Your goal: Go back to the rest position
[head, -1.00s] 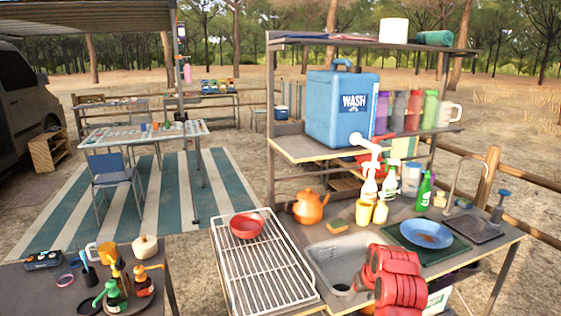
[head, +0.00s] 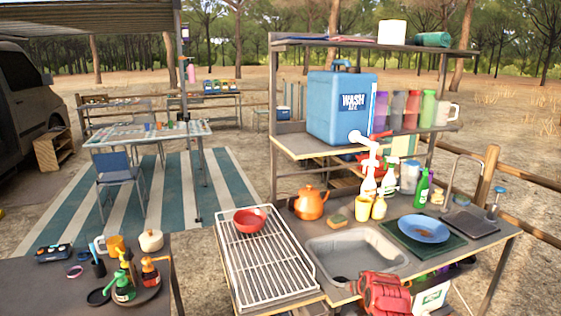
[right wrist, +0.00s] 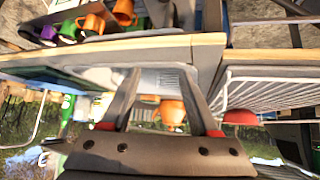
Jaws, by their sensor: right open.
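My right gripper (right wrist: 162,80) shows in the right wrist view with its two dark fingers apart and nothing held between them. An orange kettle (right wrist: 170,111) shows in the gap, beyond the fingers. In the head view only red links of my right arm show at the bottom edge, in front of the sink counter; the right gripper itself cannot be made out there. My left arm and left gripper are in neither view. The wrist view is tilted, with a wooden counter edge (right wrist: 110,48) across it, close to the fingers.
The counter holds a sink (head: 355,254), a white wire rack (head: 265,282) with a red bowl (head: 249,219), and a blue plate (head: 423,229) on a green mat. A shelf with a blue wash canister (head: 340,108) stands behind. A dark table (head: 40,290) with bottles is at left.

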